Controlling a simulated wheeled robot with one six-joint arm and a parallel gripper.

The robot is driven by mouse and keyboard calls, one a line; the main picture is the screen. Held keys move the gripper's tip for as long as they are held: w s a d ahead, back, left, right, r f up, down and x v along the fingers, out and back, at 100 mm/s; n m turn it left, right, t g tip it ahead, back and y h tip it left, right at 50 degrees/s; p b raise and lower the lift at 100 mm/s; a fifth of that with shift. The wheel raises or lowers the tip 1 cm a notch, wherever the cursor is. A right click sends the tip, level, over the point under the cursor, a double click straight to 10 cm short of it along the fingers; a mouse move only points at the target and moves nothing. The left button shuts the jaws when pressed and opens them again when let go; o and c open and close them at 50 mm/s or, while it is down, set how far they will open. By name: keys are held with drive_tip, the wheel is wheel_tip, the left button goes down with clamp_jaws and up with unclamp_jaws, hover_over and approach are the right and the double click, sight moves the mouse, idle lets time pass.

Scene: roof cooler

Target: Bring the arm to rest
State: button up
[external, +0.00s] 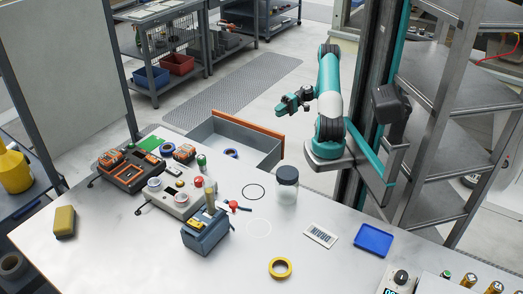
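My arm is at the right of the external view, folded, with its upper links raised beside the dark column. My gripper (285,104) is held in the air, pointing left, above and behind the open drawer's orange-edged front. It touches nothing that I can see. The fingers are too small in the view to tell whether they are open or shut.
The white table (130,250) holds a jar with a dark lid (287,188), a blue tray (373,240), a yellow tape roll (280,268), a blue-grey box (205,235) and an orange-black device (130,170).

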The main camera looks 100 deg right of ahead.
drive_tip(key=w+a+r+n+g, duration=0.3)
drive_tip(key=w+a+g, duration=0.15)
drive_tip(key=a, duration=0.65)
drive_tip(key=w+a+r+n+g+y+p, duration=0.1)
drive_tip(key=w+a+r+n+g, duration=0.25)
drive_tip(key=a+g, duration=0.45)
drive_tip(key=w+a+r+n+g, duration=0.2)
drive_tip(key=w+a+n+g, duration=0.2)
drive_tip(key=a, duration=0.9)
drive_tip(key=s+a+r+n+t+h+b, duration=0.1)
drive_tip(key=s+a+n+h, duration=0.15)
drive_tip(key=a+n, duration=0.35)
drive_tip(key=s+a+r+n+t+h+b, duration=0.1)
drive_tip(key=s+a+r+n, duration=0.2)
drive_tip(key=a, duration=0.5)
wheel_tip(320, 180, up, 17)
drive_tip(key=s+p, duration=0.1)
drive_tip(key=p, duration=1.8)
drive_tip(key=shift+s+d+r, duration=0.1)
